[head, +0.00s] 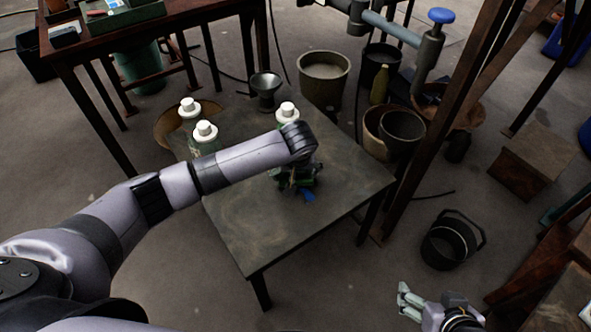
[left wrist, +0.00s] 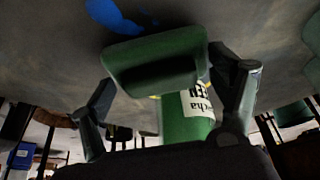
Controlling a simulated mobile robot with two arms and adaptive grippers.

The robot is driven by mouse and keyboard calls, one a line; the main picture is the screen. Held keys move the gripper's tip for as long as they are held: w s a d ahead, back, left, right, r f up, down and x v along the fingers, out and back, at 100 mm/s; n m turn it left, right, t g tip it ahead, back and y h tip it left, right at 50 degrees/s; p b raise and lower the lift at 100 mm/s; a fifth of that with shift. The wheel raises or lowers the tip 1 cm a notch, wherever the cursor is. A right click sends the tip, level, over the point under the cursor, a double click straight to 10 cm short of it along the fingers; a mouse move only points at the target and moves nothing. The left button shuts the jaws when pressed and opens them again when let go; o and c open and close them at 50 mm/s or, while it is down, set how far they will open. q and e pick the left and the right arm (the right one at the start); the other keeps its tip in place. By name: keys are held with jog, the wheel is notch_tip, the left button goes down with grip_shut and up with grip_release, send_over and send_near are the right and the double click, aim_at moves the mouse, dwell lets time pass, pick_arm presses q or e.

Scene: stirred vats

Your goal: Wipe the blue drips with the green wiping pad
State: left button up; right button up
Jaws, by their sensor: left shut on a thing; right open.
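The blue drips (head: 308,196) lie on the dark low table (head: 257,232), just in front of my left gripper (head: 297,181). In the left wrist view the blue drips (left wrist: 115,15) are a bright patch beside the green wiping pad (left wrist: 150,62). My left gripper (left wrist: 165,100) is shut on the pad, which is close to the tabletop; I cannot tell whether it touches. My left forearm hides part of the table in the head view. My right gripper (head: 405,300) is open and empty, low at the lower right, away from the table.
White-capped bottles (head: 205,132) (head: 287,112) and a dark funnel-like cup (head: 265,90) stand toward the table's back. A green labelled bottle (left wrist: 188,125) shows behind the pad. Buckets (head: 323,75) and a dark post stand right of the table. The table's front is clear.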

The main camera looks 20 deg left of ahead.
pick_arm(q)
jog(key=shift+f, duration=0.55)
pick_arm(e)
jog(key=shift+w+a+r, duration=0.15)
jog(key=shift+w+r, duration=0.05)
jog(key=shift+w, duration=0.15)
pick_arm(q)
jog(key=shift+f, duration=0.2)
pick_arm(e)
jog(key=shift+w+a+r+t, duration=0.1)
jog(key=shift+w+r+t, duration=0.05)
jog(key=shift+w+t, duration=0.15)
pick_arm(q)
jog(key=shift+f, duration=0.25)
pick_arm(e)
jog(key=shift+w+a+r, duration=0.1)
jog(key=shift+w+r, duration=0.1)
jog(key=shift+w, duration=0.1)
